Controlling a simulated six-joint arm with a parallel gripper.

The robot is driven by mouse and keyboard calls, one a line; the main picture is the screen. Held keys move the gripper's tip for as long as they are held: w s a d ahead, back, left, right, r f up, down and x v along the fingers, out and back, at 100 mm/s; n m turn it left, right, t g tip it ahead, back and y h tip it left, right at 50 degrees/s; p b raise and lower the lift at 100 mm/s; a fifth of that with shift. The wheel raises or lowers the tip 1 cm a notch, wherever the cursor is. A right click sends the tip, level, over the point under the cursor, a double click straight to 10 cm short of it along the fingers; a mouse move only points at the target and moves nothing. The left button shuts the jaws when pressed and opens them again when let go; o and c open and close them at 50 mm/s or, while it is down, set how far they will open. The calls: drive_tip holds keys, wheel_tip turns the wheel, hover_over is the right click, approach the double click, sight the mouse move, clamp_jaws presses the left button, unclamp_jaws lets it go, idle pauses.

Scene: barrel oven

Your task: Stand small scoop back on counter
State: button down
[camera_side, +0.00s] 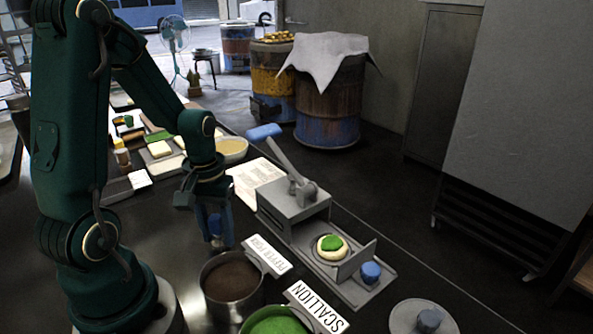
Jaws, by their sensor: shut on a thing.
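My gripper (210,213) points down, shut on a blue-handled thing that I take to be the small scoop (216,238). It is just above the back rim of the steel pot (232,299) with brown filling. The fingers hide most of the scoop, and I cannot tell whether its lower end touches the pot. The dark counter (150,238) extends to the left of and behind the gripper.
A grey press (292,208) with a blue lever handle stands right of my gripper, a green-topped dough piece (332,246) on its tray. Dishes crowd the counter behind.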

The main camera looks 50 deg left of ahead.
sight(215, 218)
drive_tip(key=shift+f, duration=0.65)
idle(0.5)
drive_tip(key=shift+c, duration=1.8)
unclamp_jaws()
drive_tip(key=shift+w+r, duration=0.1)
drive_tip(key=shift+r, duration=1.95)
drive_tip(key=shift+d+r, duration=0.1)
drive_tip(key=shift+r, duration=0.5)
drive_tip(key=s+d+r+m+t, duration=0.3)
drive_tip(key=d+r+m+t, duration=0.2)
drive_tip(key=d+r+m, duration=0.3)
drive_tip(key=d+r, duration=0.2)
drive_tip(key=d, duration=0.1)
drive_tip(key=shift+d+t, duration=0.25)
drive_tip(key=shift+t, duration=0.05)
